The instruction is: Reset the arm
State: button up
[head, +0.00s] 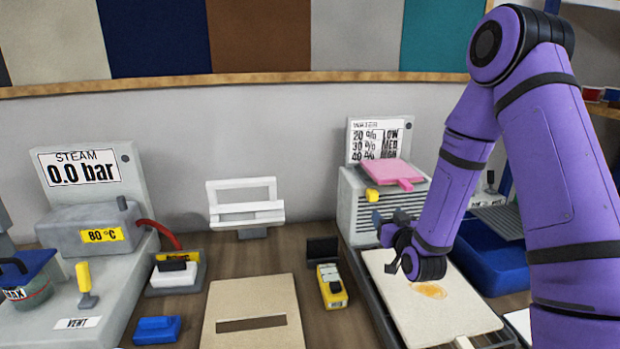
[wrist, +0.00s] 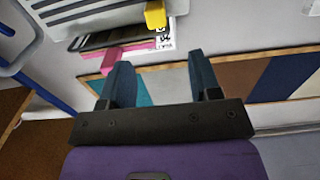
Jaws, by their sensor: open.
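My arm (head: 555,150) is purple and comes down from the upper right of the head view, bent at the elbow. My gripper (head: 388,217) is in front of the grey ribbed machine, over the far end of a cream board. In the wrist view my gripper (wrist: 160,72) shows two dark blue fingers spread apart with nothing between them.
The cream board (head: 400,297) with an orange stain lies below my gripper. The grey ribbed machine (head: 352,205) carries a pink plate (head: 390,171). A steam unit (head: 130,190) stands left, a blue tray (head: 490,262) right. A yellow device (head: 331,288) and slotted tan board (head: 240,295) lie mid-bench.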

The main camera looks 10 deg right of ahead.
jog(key=s+a+r+n+g, duration=0.1)
jog(key=s+r+g, duration=0.25)
jog(key=r, duration=0.45)
jog(key=s+a+r+g, duration=0.1)
jog(key=s+r+g, duration=0.2)
jog(key=s+r, duration=0.35)
jog(key=s+r+g, duration=0.3)
jog(key=s+r, duration=0.1)
jog(key=s, duration=0.8)
jog(key=s+r+m+g, duration=0.1)
jog(key=s+r+g, duration=0.2)
jog(key=s, duration=0.9)
jog(key=shift+a+r, duration=0.15)
jog(key=shift+r, duration=0.8)
jog(key=shift+s, duration=0.1)
